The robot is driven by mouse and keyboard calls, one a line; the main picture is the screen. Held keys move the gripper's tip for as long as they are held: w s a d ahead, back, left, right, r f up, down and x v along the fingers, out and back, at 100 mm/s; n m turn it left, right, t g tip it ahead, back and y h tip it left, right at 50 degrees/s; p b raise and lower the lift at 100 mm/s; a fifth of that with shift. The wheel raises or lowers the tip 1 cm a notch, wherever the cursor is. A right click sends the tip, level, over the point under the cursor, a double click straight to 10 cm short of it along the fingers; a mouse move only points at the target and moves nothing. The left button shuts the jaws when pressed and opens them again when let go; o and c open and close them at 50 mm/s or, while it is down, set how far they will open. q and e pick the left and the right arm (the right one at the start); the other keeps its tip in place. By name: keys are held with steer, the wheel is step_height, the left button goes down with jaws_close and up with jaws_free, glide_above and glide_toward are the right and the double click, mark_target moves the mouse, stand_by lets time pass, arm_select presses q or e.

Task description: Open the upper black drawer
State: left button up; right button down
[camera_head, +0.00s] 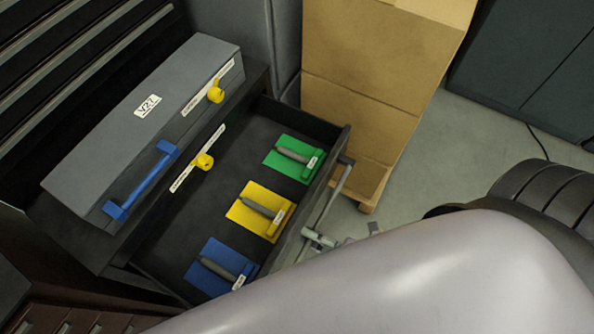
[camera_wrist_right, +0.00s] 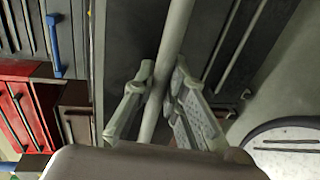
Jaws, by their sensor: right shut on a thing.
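The upper black drawer (camera_head: 225,165) stands open in the head view. Inside it lie a green mat (camera_head: 274,162), a yellow mat (camera_head: 242,219) and a blue mat (camera_head: 206,273), each with a dark-handled tool on it. A grey bar handle (camera_head: 338,192) runs along the drawer's front. My right gripper (camera_head: 320,238) is at this handle, partly hidden behind my pale arm. In the right wrist view, the fingers of my right gripper (camera_wrist_right: 164,85) are on both sides of the bar handle (camera_wrist_right: 177,30), shut on it. My left gripper is not in view.
A grey case (camera_head: 150,120) with a blue handle (camera_head: 140,182) and yellow knobs sits above the drawer's back. Stacked cardboard boxes (camera_head: 375,60) stand close to the drawer's right end. Grey floor (camera_head: 450,145) is clear further right. Red drawers (camera_wrist_right: 18,100) show in the wrist view.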

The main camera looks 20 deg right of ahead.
steer(key=shift+s+d, duration=0.4)
steer(key=c, duration=1.6)
jaws_free()
steer(key=v, duration=1.2)
